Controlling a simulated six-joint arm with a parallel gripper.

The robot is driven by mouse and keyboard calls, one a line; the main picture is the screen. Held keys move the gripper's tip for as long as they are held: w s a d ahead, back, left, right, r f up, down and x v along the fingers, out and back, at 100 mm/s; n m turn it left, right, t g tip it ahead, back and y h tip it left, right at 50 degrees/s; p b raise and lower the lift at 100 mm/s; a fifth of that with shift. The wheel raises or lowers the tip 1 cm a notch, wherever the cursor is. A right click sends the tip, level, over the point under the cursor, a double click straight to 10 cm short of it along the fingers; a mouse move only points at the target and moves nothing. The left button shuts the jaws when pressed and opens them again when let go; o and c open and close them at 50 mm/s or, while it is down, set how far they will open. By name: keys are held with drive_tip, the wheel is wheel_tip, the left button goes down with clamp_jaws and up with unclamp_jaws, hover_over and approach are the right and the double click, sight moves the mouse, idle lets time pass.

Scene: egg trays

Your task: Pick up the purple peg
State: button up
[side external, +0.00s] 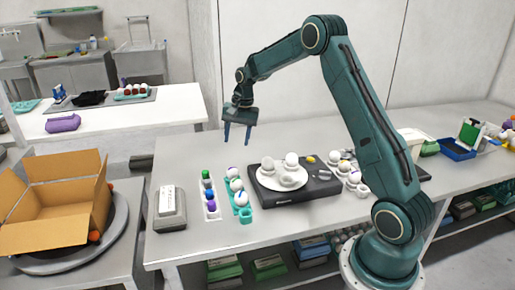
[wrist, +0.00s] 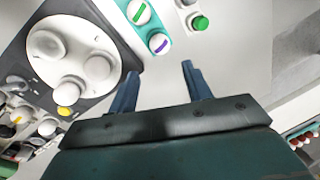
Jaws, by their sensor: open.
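The purple peg (side external: 211,206) stands in the near end of a narrow white rack (side external: 216,216) in the side view. A green peg (side external: 205,174) and a blue peg (side external: 207,184) stand farther along the rack. My gripper (side external: 237,138) is open and empty, with its fingers pointing down, well above the bench and beyond the far end of the rack. In the wrist view my open gripper (wrist: 160,73) has bare bench between its fingers. The green peg (wrist: 200,23) shows at the top there. I cannot make out the purple peg in that view.
A teal egg tray (side external: 245,215) with marked eggs stands right beside the rack. A dark scale (side external: 318,188) with a white plate of eggs is farther right. A grey box (side external: 170,212) lies left of the rack. An open cardboard box (side external: 50,230) stands at the left.

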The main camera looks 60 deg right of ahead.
drive_tip(key=s+a+n+y, duration=0.1)
drive_tip(key=s+a+n, duration=0.1)
drive_tip(key=a+n, duration=0.4)
drive_tip(key=s+a+n+t+y, duration=0.1)
drive_tip(key=s+a+n, duration=0.2)
drive_tip(key=n, duration=1.4)
drive_tip(key=a, duration=0.4)
drive_tip(key=shift+s+a+y, duration=0.25)
drive_tip(key=shift+a+y, duration=0.05)
drive_tip(key=shift+y, duration=0.1)
hover_over(211, 202)
drive_tip(key=s+d, duration=0.2)
wheel_tip(211, 202, down, 8)
drive_tip(key=shift+w, duration=0.1)
drive_tip(key=shift+x, duration=2.55)
drive_tip(key=shift+r, duration=0.1)
